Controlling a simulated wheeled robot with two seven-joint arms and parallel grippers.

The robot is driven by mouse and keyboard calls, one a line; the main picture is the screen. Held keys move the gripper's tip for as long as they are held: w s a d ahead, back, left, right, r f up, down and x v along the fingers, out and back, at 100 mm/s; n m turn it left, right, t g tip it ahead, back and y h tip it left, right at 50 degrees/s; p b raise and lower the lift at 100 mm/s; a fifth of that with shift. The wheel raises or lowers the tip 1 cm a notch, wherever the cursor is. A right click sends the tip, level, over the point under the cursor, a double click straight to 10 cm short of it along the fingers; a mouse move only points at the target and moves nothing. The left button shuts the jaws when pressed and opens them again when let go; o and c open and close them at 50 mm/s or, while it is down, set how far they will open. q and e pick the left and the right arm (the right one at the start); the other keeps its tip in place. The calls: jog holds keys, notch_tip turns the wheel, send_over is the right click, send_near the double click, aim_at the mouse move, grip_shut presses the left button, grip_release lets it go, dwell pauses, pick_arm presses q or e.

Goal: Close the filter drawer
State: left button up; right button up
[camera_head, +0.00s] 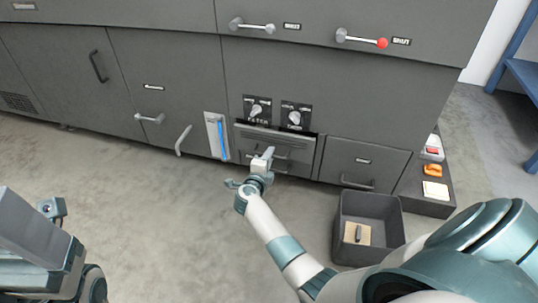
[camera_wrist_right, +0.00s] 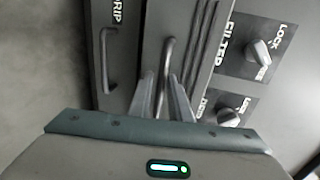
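The filter drawer (camera_head: 303,158) is a grey slatted front low in the cabinet, below two knobs. It appears to stand a little proud of the cabinet face. Its bar handle (camera_wrist_right: 167,60) shows in the right wrist view. My right gripper (camera_head: 264,160) is at the drawer front. In the right wrist view its two fingers (camera_wrist_right: 165,88) are on either side of the handle, with a gap visible, and partly hide its lower end. My left gripper (camera_head: 50,208) is at the left edge, away from the drawer; its fingers are not clear.
Two knobs (camera_head: 257,108) (camera_head: 295,117) sit above the drawer. A drip drawer (camera_wrist_right: 112,85) lies below it. A dark open bin (camera_head: 370,207) with a small card stands on the floor at right. A low ledge (camera_head: 428,203) holds small items. Floor at left is clear.

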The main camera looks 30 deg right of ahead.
jog(key=shift+w+d, duration=0.1)
grip_shut()
jog(key=w+d, duration=0.2)
jog(key=d, duration=0.1)
jog(key=shift+w+d+r, duration=0.1)
jog(key=shift+w+r, duration=0.05)
jog(key=shift+w, duration=0.2)
grip_release()
jog(key=shift+p, duration=0.35)
